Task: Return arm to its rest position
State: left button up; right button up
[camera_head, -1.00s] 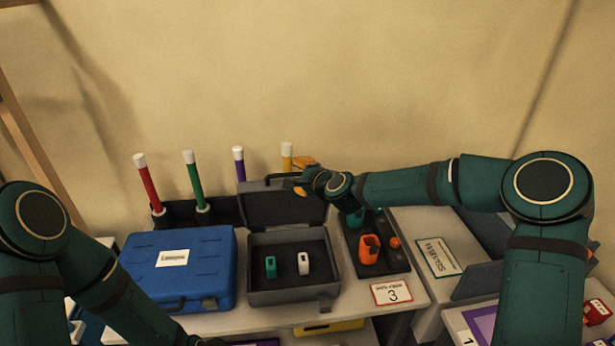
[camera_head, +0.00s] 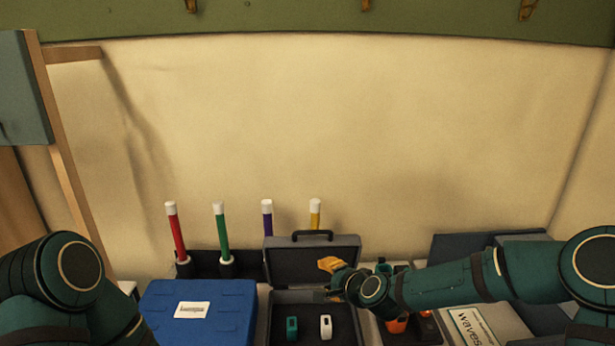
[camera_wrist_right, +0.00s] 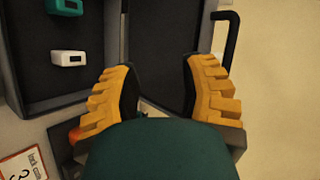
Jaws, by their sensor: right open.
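My right arm (camera_head: 450,283) comes in from the right in the head view. Its yellow-fingered right gripper (camera_head: 330,278) is beside the raised lid of the open grey case (camera_head: 285,256). In the right wrist view the right gripper (camera_wrist_right: 160,90) is open, with nothing between its fingers, and the case lid is behind them. My left arm (camera_head: 65,285) shows at the lower left; its gripper is out of the frame. The case holds a teal device (camera_head: 292,328) and a white device (camera_head: 326,327), both also in the wrist view.
A closed blue case (camera_head: 225,305) stands left of the grey case. Red (camera_head: 176,230), green (camera_head: 222,230), purple (camera_head: 268,225) and yellow (camera_head: 315,214) sticks stand behind. Orange and teal items lie partly behind my right arm. The wall above is clear.

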jog(key=s+f+n+g+b, duration=0.2)
jog(key=s+f+n+g, duration=0.1)
jog(key=s+f, duration=0.55)
jog(key=s+f+n+g+b, duration=0.25)
jog(key=s+f, duration=0.35)
jog(key=f, duration=0.6)
pick_arm(q)
notch_tip(320, 180, down, 8)
jog(key=b, duration=0.1)
jog(key=shift+s+d+r+b, duration=0.2)
jog(key=shift+b, duration=0.1)
pick_arm(e)
jog(key=s+d+f+n+g+h, duration=0.2)
jog(key=s+f+n, duration=0.3)
jog(key=s+f, duration=0.4)
jog(key=s+g, duration=0.1)
jog(key=s, duration=0.3)
jog(key=shift+d, duration=0.25)
